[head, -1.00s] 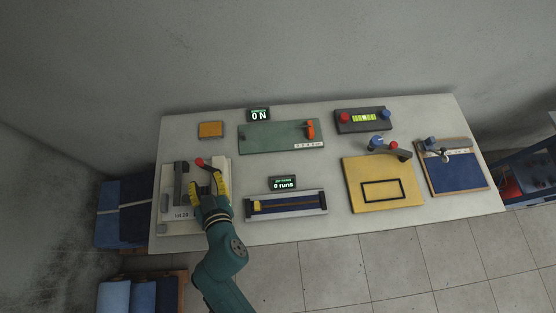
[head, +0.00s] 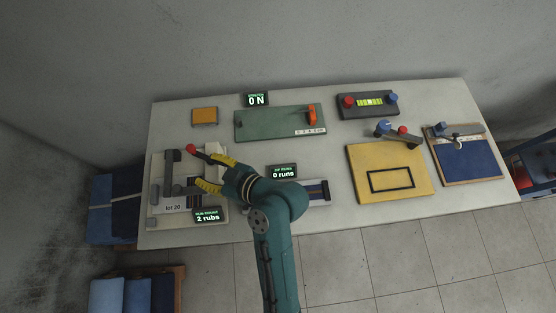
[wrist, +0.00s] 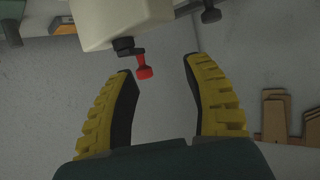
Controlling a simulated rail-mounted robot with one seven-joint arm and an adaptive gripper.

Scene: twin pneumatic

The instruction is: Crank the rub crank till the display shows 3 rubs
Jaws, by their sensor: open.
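The rub tester (head: 160,215) stands at the table's left end, with a pale base and dark grey upright parts. Its display (head: 207,216) reads 2 rubs. The crank's red knob (head: 190,148) is at the tester's far side; in the wrist view the red knob (wrist: 144,72) sits on a short dark crank arm (wrist: 126,46). My gripper (head: 205,171) is open, its yellow fingers pointing left over the tester. In the wrist view the knob shows in the gap between the fingertips (wrist: 160,68), nearer the left one. I cannot tell whether they touch it.
A slide unit reading 0 runs (head: 284,171) is partly hidden behind my arm. A green board (head: 270,123) with an orange lever, an orange block (head: 204,116) and a 0 N display (head: 256,100) lie behind. A yellow board (head: 365,158) and blue pad (head: 470,160) are to the right.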

